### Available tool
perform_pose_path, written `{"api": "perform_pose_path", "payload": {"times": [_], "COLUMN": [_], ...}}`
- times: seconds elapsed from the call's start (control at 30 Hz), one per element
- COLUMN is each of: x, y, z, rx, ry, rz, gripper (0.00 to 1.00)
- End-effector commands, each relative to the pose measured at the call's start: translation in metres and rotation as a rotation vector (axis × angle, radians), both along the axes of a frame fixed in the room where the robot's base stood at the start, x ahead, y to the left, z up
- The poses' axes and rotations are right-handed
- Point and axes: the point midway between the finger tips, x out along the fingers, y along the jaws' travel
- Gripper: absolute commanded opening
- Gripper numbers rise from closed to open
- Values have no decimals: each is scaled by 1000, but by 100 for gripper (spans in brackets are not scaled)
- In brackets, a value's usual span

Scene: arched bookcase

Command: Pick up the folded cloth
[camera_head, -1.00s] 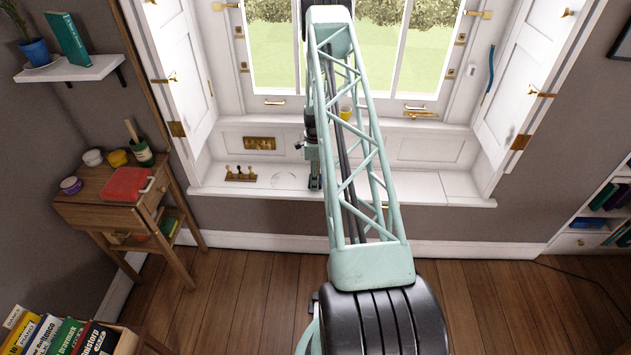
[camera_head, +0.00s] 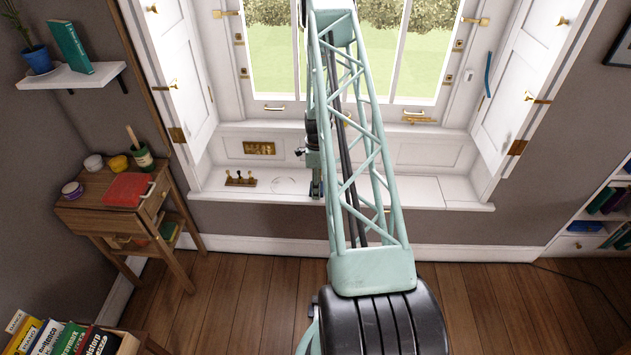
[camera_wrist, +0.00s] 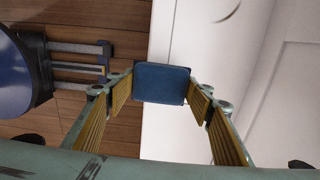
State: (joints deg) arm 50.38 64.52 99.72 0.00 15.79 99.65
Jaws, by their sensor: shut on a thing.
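The folded cloth (camera_wrist: 162,84) is a small, dark blue, padded-looking square with rounded corners in the wrist view. My gripper (camera_wrist: 161,89) is shut on it, with a yellow-ribbed finger at its left and right edges. In the head view my gripper (camera_head: 317,188) is low over the white window sill (camera_head: 415,192), left of my lattice arm. The cloth is too small there to make out clearly. In the wrist view it overlaps the sill's edge, and I cannot tell whether it touches the sill.
A brass piece with several knobs (camera_head: 240,178) stands on the sill to the left. The sill right of my arm looks clear. Open white shutters (camera_head: 187,70) flank the window. A wooden side table (camera_head: 110,208) with a red item (camera_head: 128,189) and pots is at left.

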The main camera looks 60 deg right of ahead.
Motion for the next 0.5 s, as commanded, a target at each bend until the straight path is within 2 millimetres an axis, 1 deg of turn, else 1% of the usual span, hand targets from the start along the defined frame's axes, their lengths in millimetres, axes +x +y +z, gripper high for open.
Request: {"api": "perform_pose_path", "payload": {"times": [0.03, 0.3, 0.5], "x": [-8, -40, -57], "y": [8, 43, 61], "z": [3, 6, 9], "rx": [3, 3, 1], "ry": [1, 1, 0], "rz": [0, 0, 0], "gripper": [39, 39, 39]}}
